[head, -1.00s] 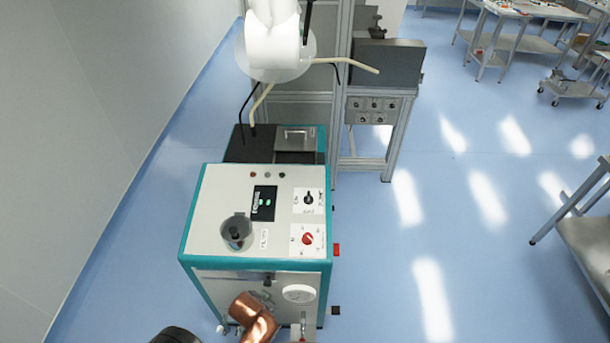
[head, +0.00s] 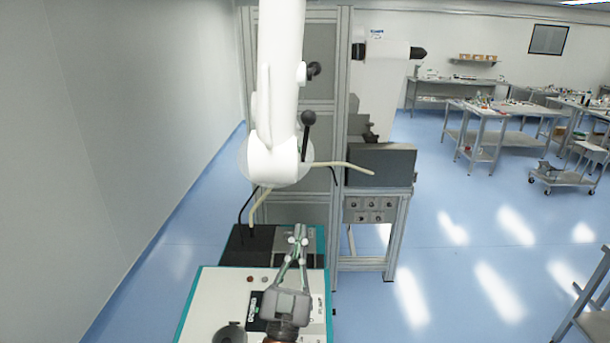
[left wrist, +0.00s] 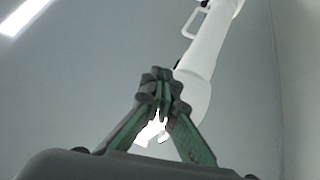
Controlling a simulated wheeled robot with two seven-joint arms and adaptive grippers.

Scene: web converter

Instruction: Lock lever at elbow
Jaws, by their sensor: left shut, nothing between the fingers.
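A white jointed arm (head: 280,75) hangs down over the machine, with its rounded elbow (head: 277,158) at the lower end. A black ball-ended lever (head: 308,119) stands roughly upright at the right side of this elbow. The white arm also shows in the left wrist view (left wrist: 207,55), behind the fingers and to the upper right. My left gripper (head: 298,234) is shut and empty, fingers pointing up and away, below the elbow in the picture and apart from the lever. Its closed fingertips show in the left wrist view (left wrist: 160,88). My right gripper is not in view.
A teal-edged machine (head: 215,300) with a pale top stands below my left gripper. Pale rods (head: 340,165) and dark cables extend from the elbow. A metal frame (head: 342,130) and a grey box (head: 382,165) on a stand are behind. Open floor lies to the right.

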